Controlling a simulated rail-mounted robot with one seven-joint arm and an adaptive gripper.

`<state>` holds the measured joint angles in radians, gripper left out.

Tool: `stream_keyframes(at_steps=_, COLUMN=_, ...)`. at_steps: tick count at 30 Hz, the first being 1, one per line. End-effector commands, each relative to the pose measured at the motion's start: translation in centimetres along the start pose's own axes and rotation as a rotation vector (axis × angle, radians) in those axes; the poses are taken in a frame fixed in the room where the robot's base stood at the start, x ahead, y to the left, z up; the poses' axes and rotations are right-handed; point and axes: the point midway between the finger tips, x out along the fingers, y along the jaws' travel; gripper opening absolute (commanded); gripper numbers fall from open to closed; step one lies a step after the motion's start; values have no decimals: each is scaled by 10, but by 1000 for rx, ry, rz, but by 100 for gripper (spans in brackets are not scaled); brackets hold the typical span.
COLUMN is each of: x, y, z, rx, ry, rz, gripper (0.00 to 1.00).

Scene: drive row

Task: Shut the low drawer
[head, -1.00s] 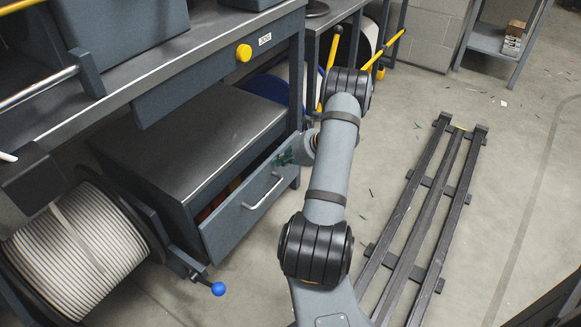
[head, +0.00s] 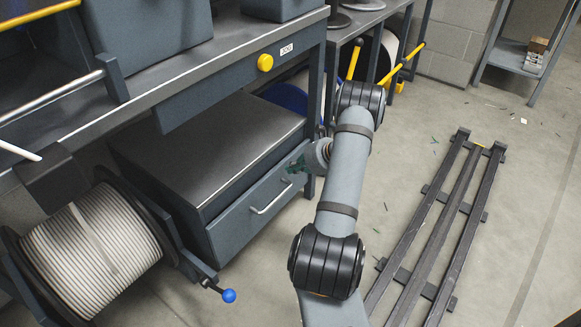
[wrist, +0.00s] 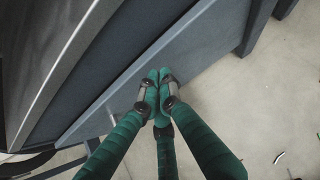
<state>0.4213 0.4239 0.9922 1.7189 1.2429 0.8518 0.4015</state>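The low drawer (head: 240,222) is the grey front with a light bar handle (head: 272,197) under the cabinet top. No opening into it shows in the head view; it looks shut or almost shut, and I cannot tell if it is fully flush. My gripper (head: 296,165) is at the right end of the drawer front, beyond the handle. In the wrist view my gripper (wrist: 159,80) has its green fingers brought together, with nothing seen between them. The tips are at the drawer front (wrist: 185,50), seemingly touching it.
A workbench with a yellow knob (head: 265,62) overhangs the cabinet (head: 215,140). A cable reel (head: 90,250) and a blue-ended lever (head: 228,296) stand to the left. A dark floor rack (head: 425,235) lies to the right. Open floor lies between it and the cabinet.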

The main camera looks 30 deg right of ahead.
Motion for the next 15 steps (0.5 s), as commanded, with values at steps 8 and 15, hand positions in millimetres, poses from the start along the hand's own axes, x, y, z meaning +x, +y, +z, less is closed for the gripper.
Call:
stream_keyframes(at_steps=8, x=-62, y=-2, z=-16, rx=6, ry=2, rz=-5, gripper=0)
stream_keyframes(at_steps=15, x=-106, y=-2, z=-18, rx=5, ry=3, rz=-4, gripper=0)
